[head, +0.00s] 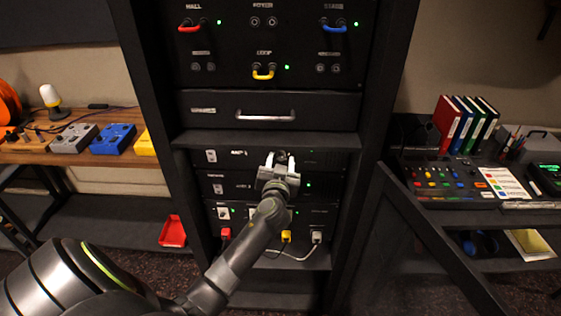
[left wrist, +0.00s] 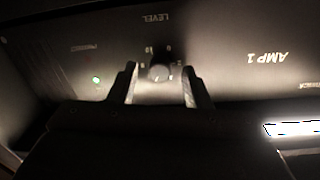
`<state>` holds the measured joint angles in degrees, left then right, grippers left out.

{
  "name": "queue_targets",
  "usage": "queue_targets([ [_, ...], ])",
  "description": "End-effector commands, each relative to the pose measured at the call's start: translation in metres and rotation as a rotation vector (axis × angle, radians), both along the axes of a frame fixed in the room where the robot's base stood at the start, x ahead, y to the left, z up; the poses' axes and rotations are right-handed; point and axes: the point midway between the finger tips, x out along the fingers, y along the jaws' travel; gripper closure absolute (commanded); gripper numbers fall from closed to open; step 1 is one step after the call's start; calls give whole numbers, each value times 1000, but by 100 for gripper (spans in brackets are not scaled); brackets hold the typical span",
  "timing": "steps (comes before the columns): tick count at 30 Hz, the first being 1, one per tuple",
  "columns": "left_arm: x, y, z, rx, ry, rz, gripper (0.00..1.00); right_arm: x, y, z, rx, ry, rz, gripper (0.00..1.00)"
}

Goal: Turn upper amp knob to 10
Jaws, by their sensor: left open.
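The upper amp (head: 230,158) is a black panel in the middle rack, labelled AMP 1 in the left wrist view, where the lettering appears upside down. Its small round dark level knob (left wrist: 160,72) has a dial of numbers around it. I cannot tell clearly which number its pointer faces. My left gripper (head: 280,158) is open in front of this panel and largely hides the knob in the head view. In the left wrist view the fingers (left wrist: 160,80) stand on either side of the knob, with gaps visible on both sides. My right gripper is not in view.
A second amp panel (head: 230,185) with a green light sits directly below. Above is a drawer with a silver handle (head: 265,117). Red, yellow and white plugs (head: 286,236) with cables are lower down. A mixer desk (head: 455,184) stands right, and a wooden bench (head: 30,157) left.

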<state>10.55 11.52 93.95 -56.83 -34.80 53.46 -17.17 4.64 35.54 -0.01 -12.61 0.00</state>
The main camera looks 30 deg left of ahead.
Motion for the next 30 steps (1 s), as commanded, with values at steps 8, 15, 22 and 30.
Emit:
queue_targets([
  [8,0,0,0,0,-1,0,64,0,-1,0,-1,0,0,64],
  [15,0,0,0,0,-1,0,95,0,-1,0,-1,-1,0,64],
  [22,0,0,0,8,4,-1,100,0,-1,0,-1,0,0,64],
  [30,0,0,0,95,58,-1,100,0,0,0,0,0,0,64],
])
